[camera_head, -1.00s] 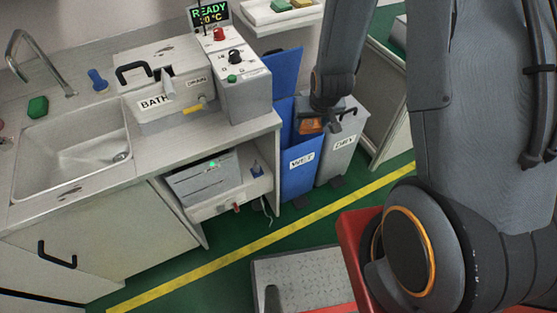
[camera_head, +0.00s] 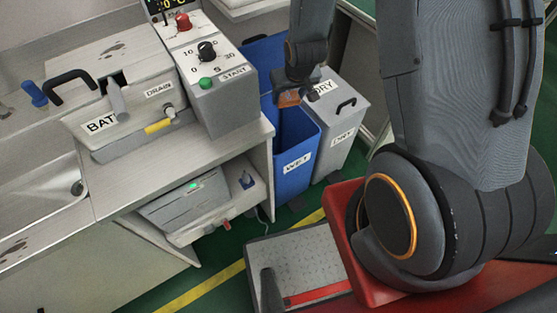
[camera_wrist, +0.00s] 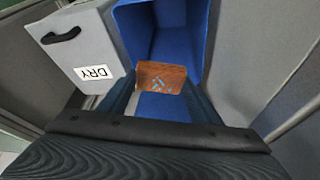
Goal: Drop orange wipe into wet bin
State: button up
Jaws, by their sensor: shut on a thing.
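The orange wipe (camera_wrist: 161,77) is held between the fingers of my gripper (camera_wrist: 160,88) in the wrist view. It looks brownish orange with small blue marks. In the head view the orange wipe (camera_head: 288,99) shows below my gripper (camera_head: 292,92), partly hidden by it. The wet bin (camera_head: 297,176) is blue, labelled WET, with its lid raised at the back. My gripper is shut on the wipe above the open mouth of this bin. In the wrist view the bin's blue inside (camera_wrist: 178,40) lies behind and below the wipe.
The grey DRY bin (camera_head: 345,120) stands right beside the wet bin; its closed lid has a black handle. It also shows at left in the wrist view (camera_wrist: 80,45). A bench with the bath unit (camera_head: 120,120) and control box (camera_head: 228,105) stands to the left.

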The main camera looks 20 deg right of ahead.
jog(key=b+x, duration=1.4)
jog(key=x, duration=0.2)
jog(key=shift+s+d, duration=0.2)
jog(key=shift+d, duration=0.05)
jog(key=o, duration=1.2)
jog(key=shift+p+v, duration=0.6)
jog(key=shift+v, duration=3.25)
